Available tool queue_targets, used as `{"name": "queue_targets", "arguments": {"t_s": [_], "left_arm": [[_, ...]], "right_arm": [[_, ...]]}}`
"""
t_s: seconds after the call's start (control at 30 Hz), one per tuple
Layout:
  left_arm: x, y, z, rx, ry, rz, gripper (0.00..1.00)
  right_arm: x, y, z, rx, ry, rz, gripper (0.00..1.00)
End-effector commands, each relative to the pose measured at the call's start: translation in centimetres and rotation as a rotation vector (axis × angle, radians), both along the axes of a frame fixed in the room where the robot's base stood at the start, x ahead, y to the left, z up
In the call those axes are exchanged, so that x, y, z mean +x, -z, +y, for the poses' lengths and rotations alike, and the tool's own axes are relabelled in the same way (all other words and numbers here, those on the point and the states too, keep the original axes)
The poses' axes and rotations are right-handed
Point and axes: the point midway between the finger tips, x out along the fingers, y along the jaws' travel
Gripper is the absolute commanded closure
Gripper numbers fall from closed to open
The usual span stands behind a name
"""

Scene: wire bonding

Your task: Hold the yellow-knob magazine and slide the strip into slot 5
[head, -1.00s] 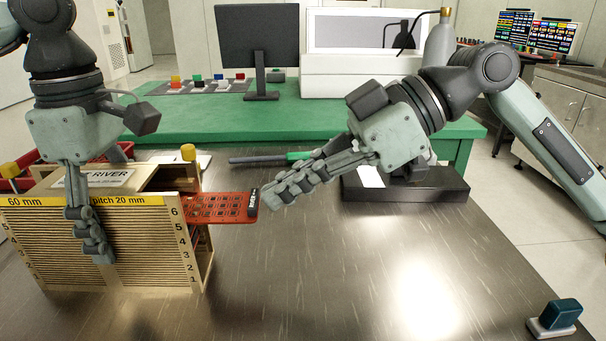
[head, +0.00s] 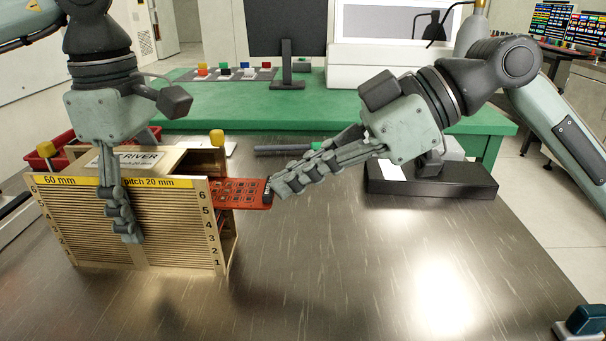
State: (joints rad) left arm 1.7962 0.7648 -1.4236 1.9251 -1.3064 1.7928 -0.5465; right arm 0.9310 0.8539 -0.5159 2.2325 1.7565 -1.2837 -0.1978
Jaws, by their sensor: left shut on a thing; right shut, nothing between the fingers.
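The wooden magazine (head: 90,222) with yellow knobs (head: 217,138) stands on the steel table at the left. Its front shows many slats and numbers 1 to 6. My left gripper (head: 127,235) is shut on its front wall, fingers pointing down. The red-orange strip (head: 238,193) lies partly inside the magazine and sticks out of its right side, near the upper numbers. Its inner end is hidden, and I cannot tell exactly which slot it is in. My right gripper (head: 277,188) is shut and empty, its tip at the strip's dark outer end.
A red bin (head: 50,150) is behind the magazine. A black platform (head: 430,182) stands behind my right gripper. A dark bar with a green end (head: 280,150) lies at the back. A blue-topped block (head: 585,322) is at the front right. The table's middle is clear.

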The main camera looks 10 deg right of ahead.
Motion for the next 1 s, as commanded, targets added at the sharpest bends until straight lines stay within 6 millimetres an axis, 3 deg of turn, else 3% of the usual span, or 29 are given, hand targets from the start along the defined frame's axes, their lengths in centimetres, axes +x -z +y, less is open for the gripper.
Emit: {"name": "queue_targets", "arguments": {"t_s": [1.0], "left_arm": [[0.0,0.0,0.0,0.001,-0.001,-0.001,0.91]], "right_arm": [[0.5,0.0,3.1,0.000,-0.002,0.000,1.00]]}}
